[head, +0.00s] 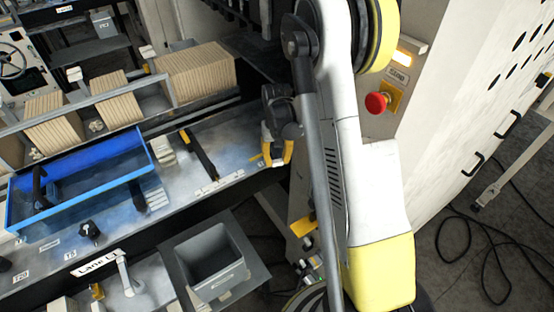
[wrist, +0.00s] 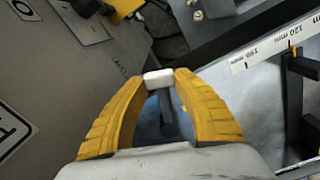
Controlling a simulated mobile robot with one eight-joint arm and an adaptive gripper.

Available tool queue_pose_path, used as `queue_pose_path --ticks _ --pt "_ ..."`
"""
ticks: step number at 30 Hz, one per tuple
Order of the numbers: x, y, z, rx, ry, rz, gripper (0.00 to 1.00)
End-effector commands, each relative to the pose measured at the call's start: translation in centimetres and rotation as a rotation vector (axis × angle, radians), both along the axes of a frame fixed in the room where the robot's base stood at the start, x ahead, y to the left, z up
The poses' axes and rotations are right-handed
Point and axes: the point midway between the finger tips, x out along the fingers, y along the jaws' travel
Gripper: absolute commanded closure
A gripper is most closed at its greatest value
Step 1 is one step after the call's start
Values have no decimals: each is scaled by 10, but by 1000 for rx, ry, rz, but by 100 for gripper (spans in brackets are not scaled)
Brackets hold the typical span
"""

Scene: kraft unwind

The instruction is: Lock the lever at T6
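My gripper (head: 276,152) is low over the right end of the machine's table in the head view. In the wrist view its two yellow fingers (wrist: 159,80) lie against both sides of a small white block (wrist: 158,79), which has a dark rod (wrist: 167,115) by it. The block looks like the end of a lever; its base is hidden. No T6 label is readable. A black bar with a yellow tip (head: 198,155) lies on the table left of my gripper in the head view.
A blue tray (head: 76,180) stands on the table at left, with kraft-coloured stacks (head: 195,72) behind it. A grey bin (head: 210,265) is in front. A red stop button (head: 377,103) is on the cabinet at right. A millimetre scale (wrist: 270,50) crosses the wrist view.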

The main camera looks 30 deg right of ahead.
Motion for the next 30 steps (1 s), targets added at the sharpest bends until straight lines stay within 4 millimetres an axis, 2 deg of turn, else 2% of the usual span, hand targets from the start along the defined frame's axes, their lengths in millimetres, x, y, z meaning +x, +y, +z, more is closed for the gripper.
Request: queue_pose_path --ticks 14,30 --pt "2 7 -3 0 1 -82 100" --pt "25 39 -4 1 1 -542 100"
